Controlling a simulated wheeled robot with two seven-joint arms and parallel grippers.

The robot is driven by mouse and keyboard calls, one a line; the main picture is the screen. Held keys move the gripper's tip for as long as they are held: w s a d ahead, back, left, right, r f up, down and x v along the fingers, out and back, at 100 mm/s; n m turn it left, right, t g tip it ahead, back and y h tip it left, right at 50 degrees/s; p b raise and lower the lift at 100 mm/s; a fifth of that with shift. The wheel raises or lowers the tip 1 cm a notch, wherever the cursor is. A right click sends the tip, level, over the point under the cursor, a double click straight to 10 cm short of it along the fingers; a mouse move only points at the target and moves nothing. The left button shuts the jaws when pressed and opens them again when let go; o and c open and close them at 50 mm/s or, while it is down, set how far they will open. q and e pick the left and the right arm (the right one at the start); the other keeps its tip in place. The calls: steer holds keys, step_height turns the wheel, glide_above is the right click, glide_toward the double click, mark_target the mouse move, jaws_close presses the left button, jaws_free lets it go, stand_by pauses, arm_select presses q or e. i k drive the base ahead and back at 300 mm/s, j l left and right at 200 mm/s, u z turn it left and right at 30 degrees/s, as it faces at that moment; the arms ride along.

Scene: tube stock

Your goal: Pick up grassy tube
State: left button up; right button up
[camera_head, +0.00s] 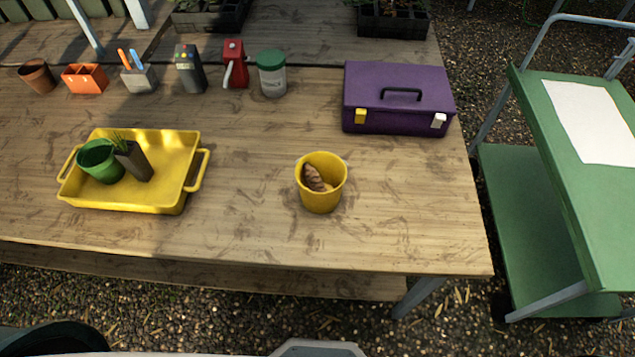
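A dark square tube with green grass at its top (134,163) leans in a yellow tray (169,207) at the left of the wooden table. It tilts against or close beside a green pot (102,164) in the same tray; whether they touch is hard to tell. A yellow bucket (319,194) with a brown, cone-like thing (314,178) inside stands near the middle of the table. Neither of my grippers shows in the head view.
A purple toolbox (397,112) stands at the back right of the table (420,220). Along the back are a terracotta pot (38,77), an orange box (85,79), a grey holder (139,78) and a lidded jar (272,76). A green cart (535,220) stands to the right. The front middle is clear.

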mark_target(129, 153)
steer(key=u, duration=1.35)
steer(key=j+z, duration=0.15)
steer(key=z, duration=0.3)
steer(key=i+j+z, duration=0.1)
steer(key=z, duration=0.35)
steer(key=j+z, duration=0.3)
steer(key=z, duration=0.2)
steer(key=j+z, duration=0.1)
steer(key=j, duration=0.4)
steer(key=k+j+z, duration=0.15)
steer(key=j, duration=0.3)
steer(key=j+z, duration=0.1)
steer(key=j, duration=0.35)
steer(key=k+j+z, duration=0.15)
steer(key=j, duration=0.35)
